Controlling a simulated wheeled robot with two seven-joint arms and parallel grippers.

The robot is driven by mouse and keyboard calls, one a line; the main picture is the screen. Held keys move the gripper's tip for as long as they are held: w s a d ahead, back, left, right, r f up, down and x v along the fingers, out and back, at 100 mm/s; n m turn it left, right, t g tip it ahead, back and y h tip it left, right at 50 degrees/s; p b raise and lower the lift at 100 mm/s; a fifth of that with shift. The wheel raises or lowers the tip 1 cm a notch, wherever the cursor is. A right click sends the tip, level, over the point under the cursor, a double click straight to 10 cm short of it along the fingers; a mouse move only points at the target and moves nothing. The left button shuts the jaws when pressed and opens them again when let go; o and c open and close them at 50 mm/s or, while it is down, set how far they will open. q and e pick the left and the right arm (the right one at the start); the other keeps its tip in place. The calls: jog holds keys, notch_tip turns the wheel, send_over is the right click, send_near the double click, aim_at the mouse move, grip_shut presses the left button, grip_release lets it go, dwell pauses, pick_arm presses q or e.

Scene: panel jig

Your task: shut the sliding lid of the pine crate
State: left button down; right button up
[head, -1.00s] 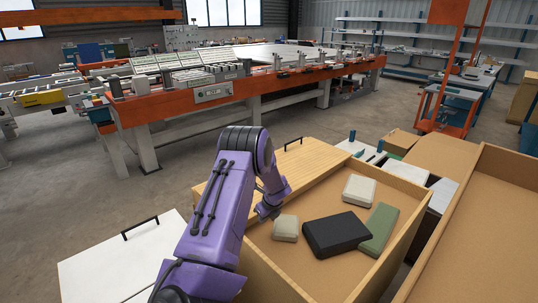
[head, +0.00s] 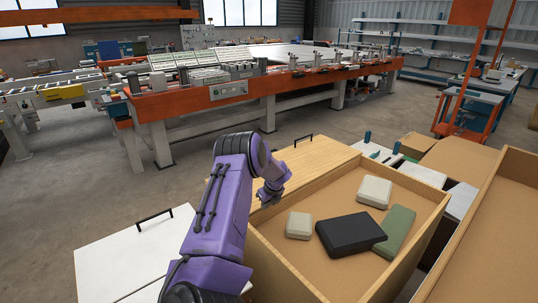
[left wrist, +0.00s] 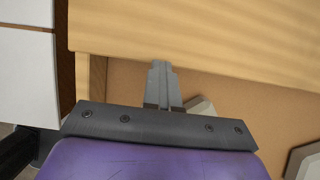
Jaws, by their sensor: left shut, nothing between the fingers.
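The pine crate (head: 415,243) stands open at the lower right, its near part uncovered. Its light wooden sliding lid (head: 317,163) covers the far-left part and has a black handle at its far edge. In the left wrist view the lid (left wrist: 210,32) fills the top. My left gripper (head: 268,196) is shut and empty, at the lid's near edge. In the left wrist view its fingertips (left wrist: 160,66) overlap that edge; I cannot tell whether they touch it. My arm hides the crate's left corner. My right gripper is not in view.
Inside the crate lie a beige block (head: 299,225), a black block (head: 350,235), a green block (head: 397,229) and a white block (head: 375,191). A white box with a black handle (head: 154,219) stands left. Another open crate (head: 487,232) stands right. An orange-framed workbench (head: 190,98) is behind.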

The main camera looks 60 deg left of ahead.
pick_arm(q)
jog(key=shift+s+d+f, duration=0.1)
jog(key=shift+s+d, duration=0.05)
jog(key=v, duration=1)
jog(key=shift+r, duration=0.3)
